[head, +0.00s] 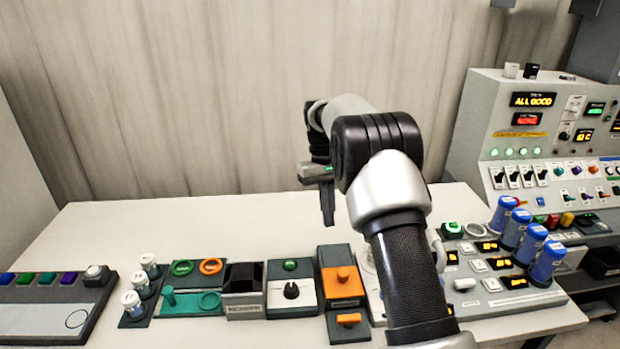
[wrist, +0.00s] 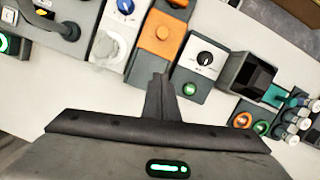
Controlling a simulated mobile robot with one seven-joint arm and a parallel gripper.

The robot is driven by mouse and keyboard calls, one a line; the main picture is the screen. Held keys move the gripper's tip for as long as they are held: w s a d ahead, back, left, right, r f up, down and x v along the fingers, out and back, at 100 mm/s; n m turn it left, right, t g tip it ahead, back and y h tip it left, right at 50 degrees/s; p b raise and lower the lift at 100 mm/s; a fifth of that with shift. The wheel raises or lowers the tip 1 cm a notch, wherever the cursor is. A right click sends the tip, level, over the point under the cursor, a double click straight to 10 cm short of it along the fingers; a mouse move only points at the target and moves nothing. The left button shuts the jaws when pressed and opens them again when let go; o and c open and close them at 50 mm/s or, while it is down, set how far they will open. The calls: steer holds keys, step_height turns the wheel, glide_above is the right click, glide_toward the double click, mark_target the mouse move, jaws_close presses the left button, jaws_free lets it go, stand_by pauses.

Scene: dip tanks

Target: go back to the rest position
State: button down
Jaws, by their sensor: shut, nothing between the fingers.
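My gripper (head: 327,205) hangs fingers-down over the white table (head: 130,228) in the head view, above and behind the orange-topped device. Its fingers are together with nothing between them. In the wrist view the shut fingers (wrist: 161,85) point toward the row of devices, with the orange device (wrist: 160,38) just beyond their tips in the picture. My gripper appears apart from the devices and the table. My arm covers part of the table and some of the panel behind it in the head view.
Along the table's front stand a black open box (head: 243,280), a knob box (head: 291,290), the orange device (head: 343,285) and white-capped vials (head: 132,303). Blue canisters (head: 517,228) and a control console (head: 540,125) stand at right. The table's back left is clear.

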steer(key=s+d+r+m+t+p, duration=0.1)
steer(key=s+r+t, duration=0.1)
steer(key=s+r, duration=0.65)
steer(key=s+d+r+m+t, duration=0.1)
steer(key=s+r+t, duration=0.1)
steer(key=s+r, duration=0.65)
steer(key=s+r+m+t, duration=0.1)
steer(key=s+t, duration=0.3)
steer(key=s, duration=1.2)
steer(key=shift+s+d+y+p, duration=0.3)
steer(key=shift+s+y+p, duration=0.05)
steer(key=shift+s+y, duration=0.05)
